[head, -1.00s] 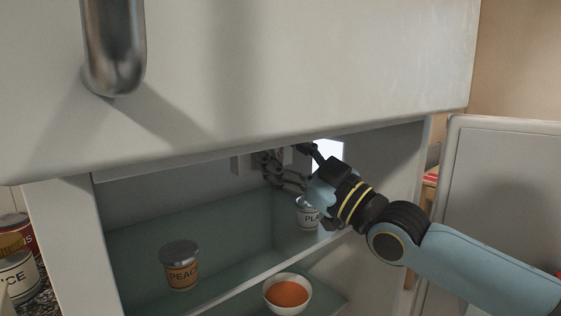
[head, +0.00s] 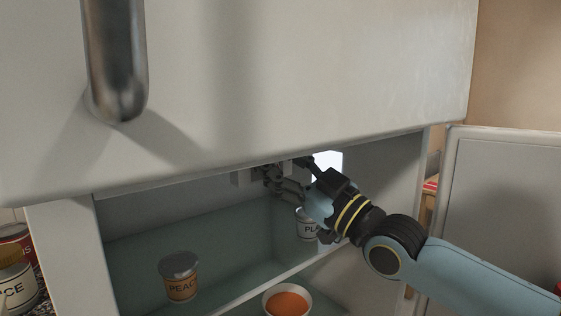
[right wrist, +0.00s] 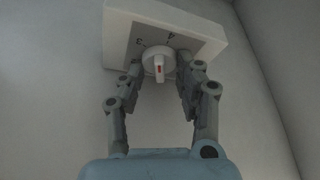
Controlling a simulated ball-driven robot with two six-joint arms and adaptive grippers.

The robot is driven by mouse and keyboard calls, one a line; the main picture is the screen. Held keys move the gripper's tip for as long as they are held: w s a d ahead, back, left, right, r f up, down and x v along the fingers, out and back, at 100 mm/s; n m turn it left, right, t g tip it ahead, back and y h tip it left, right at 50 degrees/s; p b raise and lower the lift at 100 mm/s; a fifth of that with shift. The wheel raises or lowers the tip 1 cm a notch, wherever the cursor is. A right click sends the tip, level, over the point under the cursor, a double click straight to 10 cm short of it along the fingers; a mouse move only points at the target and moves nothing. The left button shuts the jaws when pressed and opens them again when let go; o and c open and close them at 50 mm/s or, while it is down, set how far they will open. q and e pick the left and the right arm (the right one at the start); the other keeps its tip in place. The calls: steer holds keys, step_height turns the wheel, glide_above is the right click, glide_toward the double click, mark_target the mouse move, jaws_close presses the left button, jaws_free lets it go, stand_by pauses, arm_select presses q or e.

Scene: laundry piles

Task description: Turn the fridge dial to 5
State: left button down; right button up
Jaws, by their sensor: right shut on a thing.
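The fridge dial (right wrist: 157,57) is a round white knob with a raised grip and a red mark. It sits on a white box (right wrist: 118,38) on the fridge's inner wall, which also shows in the head view (head: 243,178). A 4 and a 3 can be read above the knob in the right wrist view; other numbers are hidden or unclear. The red mark is on the lower part of the grip in that view. My right gripper (right wrist: 161,72) is shut on the dial, one finger on each side. It reaches into the fridge (head: 275,176). My left gripper is out of view.
A PEAC-labelled can (head: 180,280) stands on the glass shelf (head: 130,245), with another can (head: 306,226) below my right gripper. A bowl of orange contents (head: 287,302) is lower down. The freezer door (head: 300,65) overhangs the opening. The open fridge door (head: 500,200) is right.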

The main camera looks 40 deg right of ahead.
steer(key=shift+a+m+g+h+p, duration=0.1)
steer(key=shift+m+g+h+p, duration=0.25)
steer(key=shift+m+h+p, duration=2.15)
steer(key=shift+m+g+h+p, duration=0.3)
steer(key=shift+m+h+p, duration=0.6)
steer(key=shift+m+p, duration=3.25)
steer(key=shift+a+m+g+h+p, duration=0.1)
steer(key=shift+m+g+h+p, duration=0.25)
steer(key=shift+m+h+p, duration=2.9)
steer(key=m+y+b, duration=0.3)
steer(key=o, duration=1)
steer(key=shift+s, duration=0.1)
